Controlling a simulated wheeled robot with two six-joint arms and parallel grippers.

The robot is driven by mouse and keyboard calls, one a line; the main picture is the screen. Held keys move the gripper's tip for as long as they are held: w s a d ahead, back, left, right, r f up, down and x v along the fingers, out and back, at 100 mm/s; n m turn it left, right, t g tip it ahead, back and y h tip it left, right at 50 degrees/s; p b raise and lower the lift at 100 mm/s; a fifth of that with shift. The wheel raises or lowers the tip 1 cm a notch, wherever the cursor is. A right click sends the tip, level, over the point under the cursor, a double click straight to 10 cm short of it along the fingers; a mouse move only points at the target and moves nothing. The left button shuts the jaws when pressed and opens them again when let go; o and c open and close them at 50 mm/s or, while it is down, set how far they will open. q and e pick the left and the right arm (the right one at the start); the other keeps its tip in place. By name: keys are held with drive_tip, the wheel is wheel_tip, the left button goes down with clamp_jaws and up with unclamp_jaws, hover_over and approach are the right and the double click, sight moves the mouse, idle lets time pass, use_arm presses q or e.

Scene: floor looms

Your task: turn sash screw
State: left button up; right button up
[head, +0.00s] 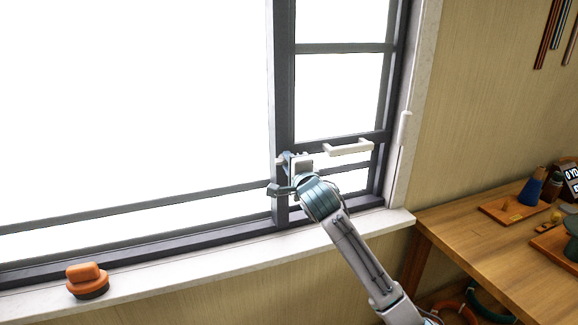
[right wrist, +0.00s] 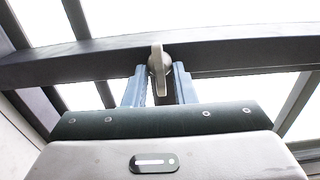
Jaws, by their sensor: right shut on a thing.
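The sash screw (right wrist: 158,60) shows in the right wrist view as a pale, flat-winged knob on the dark window frame (right wrist: 225,50). My right gripper (right wrist: 160,78) has its two blue-grey fingers on either side of the knob and is shut on it. In the head view, my right gripper (head: 279,174) is at the upright where the sashes meet, and its fingers largely hide the screw. My left gripper is in neither view.
A white handle (head: 348,147) sticks out from the right sash, close above my right wrist. An orange knobbed object (head: 87,280) stands on the pale sill (head: 190,264). A wooden table (head: 490,250) with trays and small items is at the right.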

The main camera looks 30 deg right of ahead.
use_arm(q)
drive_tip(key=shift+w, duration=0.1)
use_arm(e)
drive_tip(key=o, duration=0.7)
drive_tip(key=shift+c, duration=0.2)
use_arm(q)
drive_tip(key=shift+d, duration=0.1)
use_arm(e)
drive_tip(key=shift+s, duration=0.1)
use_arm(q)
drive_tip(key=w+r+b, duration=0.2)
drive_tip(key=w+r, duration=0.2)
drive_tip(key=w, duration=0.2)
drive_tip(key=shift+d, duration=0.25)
use_arm(e)
drive_tip(key=v, duration=1)
drive_tip(key=shift+s, duration=0.3)
